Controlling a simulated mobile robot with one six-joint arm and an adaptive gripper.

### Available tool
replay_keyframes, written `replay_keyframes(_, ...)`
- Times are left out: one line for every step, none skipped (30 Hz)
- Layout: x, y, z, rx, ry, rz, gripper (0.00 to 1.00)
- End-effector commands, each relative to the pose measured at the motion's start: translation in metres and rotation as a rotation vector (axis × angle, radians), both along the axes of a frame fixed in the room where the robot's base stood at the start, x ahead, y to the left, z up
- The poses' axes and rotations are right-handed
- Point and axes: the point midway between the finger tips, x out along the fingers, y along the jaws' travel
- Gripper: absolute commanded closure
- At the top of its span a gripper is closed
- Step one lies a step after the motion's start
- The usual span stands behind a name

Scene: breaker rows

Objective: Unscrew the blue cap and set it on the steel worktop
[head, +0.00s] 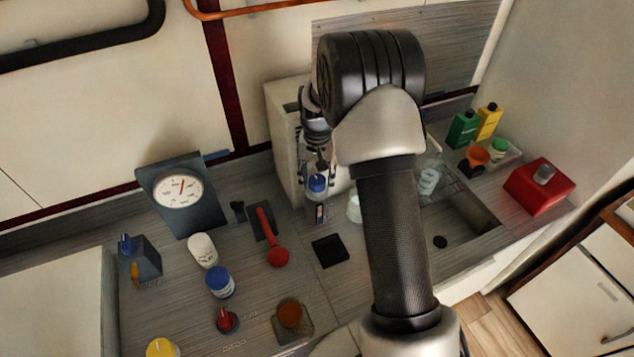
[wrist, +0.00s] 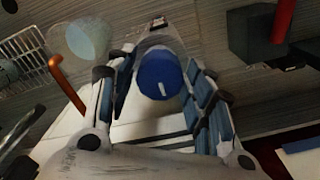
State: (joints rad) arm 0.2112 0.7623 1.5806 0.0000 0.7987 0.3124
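A blue cap (head: 318,183) with a white mark sits on an upright container in front of the pale box, directly below my gripper (head: 318,166). In the wrist view the blue cap (wrist: 160,75) lies between the two fingers of my gripper (wrist: 163,80). The fingers are spread, one on each side, with a gap showing. I cannot tell whether the fingertips reach down to the cap's height. The steel worktop (head: 185,262) has bare patches around the items. A second blue lid (head: 220,279) tops a white jar at the left.
A pale box (head: 284,130) stands close behind my gripper. A gauge (head: 178,191), a red-handled lever (head: 268,232), a black square pad (head: 330,250) and several knobs share the worktop. The sink (head: 462,222) and a red box (head: 538,188) are at the right.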

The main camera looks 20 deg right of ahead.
Motion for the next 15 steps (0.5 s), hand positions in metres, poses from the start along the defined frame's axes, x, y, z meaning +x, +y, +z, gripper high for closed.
replay_keyframes(0.0000, 0.0000, 0.0000, 0.000, 0.000, 0.000, 0.58)
replay_keyframes(0.0000, 0.0000, 0.0000, 0.000, 0.000, 0.000, 0.60)
replay_keyframes(0.0000, 0.0000, 0.0000, 0.000, 0.000, 0.000, 0.63)
replay_keyframes(0.0000, 0.0000, 0.0000, 0.000, 0.000, 0.000, 0.65)
replay_keyframes(0.0000, 0.0000, 0.0000, 0.000, 0.000, 0.000, 0.67)
replay_keyframes(0.0000, 0.0000, 0.0000, 0.000, 0.000, 0.000, 0.69)
replay_keyframes(0.0000, 0.0000, 0.0000, 0.000, 0.000, 0.000, 0.71)
replay_keyframes(0.0000, 0.0000, 0.0000, 0.000, 0.000, 0.000, 0.73)
replay_keyframes(0.0000, 0.0000, 0.0000, 0.000, 0.000, 0.000, 0.76)
replay_keyframes(0.0000, 0.0000, 0.0000, 0.000, 0.000, 0.000, 0.78)
replay_keyframes(0.0000, 0.0000, 0.0000, 0.000, 0.000, 0.000, 0.80)
replay_keyframes(0.0000, 0.0000, 0.0000, 0.000, 0.000, 0.000, 0.83)
replay_keyframes(0.0000, 0.0000, 0.0000, 0.000, 0.000, 0.000, 0.83)
replay_keyframes(0.0000, 0.0000, 0.0000, 0.000, 0.000, 0.002, 0.83)
replay_keyframes(0.0000, 0.0000, 0.0000, 0.000, 0.000, 0.012, 0.84)
